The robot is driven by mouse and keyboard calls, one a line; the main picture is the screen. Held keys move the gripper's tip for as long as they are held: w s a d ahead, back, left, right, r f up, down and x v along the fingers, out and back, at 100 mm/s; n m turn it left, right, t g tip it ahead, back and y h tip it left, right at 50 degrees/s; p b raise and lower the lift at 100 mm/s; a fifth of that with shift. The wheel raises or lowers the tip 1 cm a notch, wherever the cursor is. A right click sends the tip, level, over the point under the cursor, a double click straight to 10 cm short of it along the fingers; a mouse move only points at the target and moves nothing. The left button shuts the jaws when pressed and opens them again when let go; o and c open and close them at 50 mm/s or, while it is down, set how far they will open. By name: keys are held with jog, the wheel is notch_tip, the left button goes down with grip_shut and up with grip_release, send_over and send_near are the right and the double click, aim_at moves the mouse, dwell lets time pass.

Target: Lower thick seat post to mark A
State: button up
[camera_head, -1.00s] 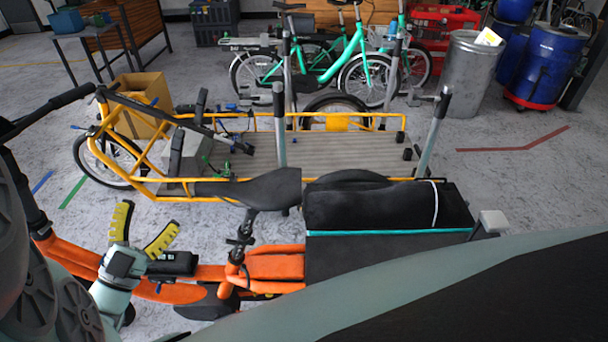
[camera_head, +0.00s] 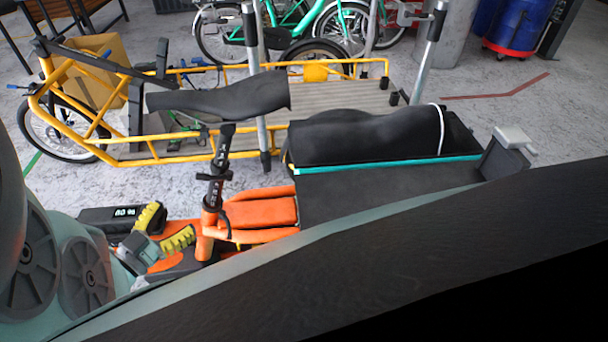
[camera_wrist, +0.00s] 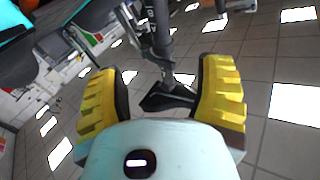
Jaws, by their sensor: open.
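The thick seat post (camera_head: 217,170) is a dark upright tube with small white markings, rising from the orange bike's frame. The markings are too small to read for certain. Its black saddle (camera_head: 222,97) sits on top. An orange collar (camera_head: 211,218) surrounds its lower end. My gripper (camera_head: 175,219), with yellow ribbed fingers, is open just left of the post, low near the collar, apparently apart from it.
A black display box (camera_head: 112,218) lies on the orange bike, left of my gripper. The black rear cargo box (camera_head: 390,185) stands right of the post. A yellow cargo bike (camera_head: 185,158) stands close behind.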

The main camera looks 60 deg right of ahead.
aim_at(219, 171)
jog(key=d, duration=0.5)
jog(key=d+b, duration=0.1)
jog(key=d, duration=0.3)
jog(key=w+d, duration=0.1)
jog(key=d, duration=0.4)
jog(key=shift+w+d, duration=0.1)
jog(key=shift+d, duration=0.25)
jog(key=shift+c, duration=0.3)
jog(key=shift+a, duration=0.15)
grip_shut()
